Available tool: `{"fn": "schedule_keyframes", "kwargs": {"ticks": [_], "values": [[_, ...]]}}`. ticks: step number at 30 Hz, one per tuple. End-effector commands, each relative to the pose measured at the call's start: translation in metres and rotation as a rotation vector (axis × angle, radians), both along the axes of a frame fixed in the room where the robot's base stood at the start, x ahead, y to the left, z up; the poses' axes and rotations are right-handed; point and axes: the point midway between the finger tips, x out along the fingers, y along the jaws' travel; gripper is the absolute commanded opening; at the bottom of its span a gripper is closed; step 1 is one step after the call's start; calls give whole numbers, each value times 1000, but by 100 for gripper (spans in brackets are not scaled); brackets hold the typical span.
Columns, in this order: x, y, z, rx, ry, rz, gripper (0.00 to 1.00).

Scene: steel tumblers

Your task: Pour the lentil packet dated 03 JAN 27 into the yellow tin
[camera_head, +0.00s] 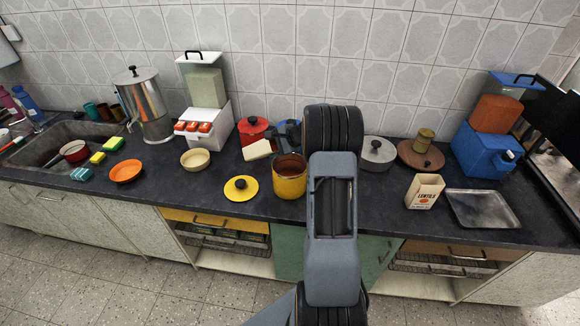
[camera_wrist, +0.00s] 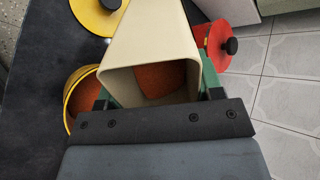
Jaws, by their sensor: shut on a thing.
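My gripper (camera_wrist: 157,98) is shut on a cream lentil packet (camera_wrist: 150,35), with a green pad at each side. In the head view the packet (camera_head: 257,150) is tipped on its side, above the counter at the yellow tin's back left. Orange-red lentils (camera_wrist: 163,80) show inside its open mouth. The yellow tin (camera_head: 290,187) stands open and upright; it also shows in the wrist view (camera_wrist: 68,108). Its inside looks reddish brown; I cannot tell whether that is lentils. A second packet marked LENTILS (camera_head: 424,191) stands upright at right. No date is readable on either packet.
A yellow lid (camera_head: 241,189) lies left of the tin. A red pot (camera_head: 253,130) stands behind the held packet. A grey pot (camera_head: 376,154) and a metal tray (camera_head: 482,209) are to the right. A cream bowl (camera_head: 195,160) is farther left.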

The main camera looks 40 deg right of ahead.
Motion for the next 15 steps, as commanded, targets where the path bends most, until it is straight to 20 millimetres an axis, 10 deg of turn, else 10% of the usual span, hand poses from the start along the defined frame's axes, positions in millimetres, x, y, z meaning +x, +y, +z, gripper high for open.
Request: {"fn": "schedule_keyframes", "kwargs": {"ticks": [15], "values": [[-1,-1,-3,28,-49,-1,0]]}}
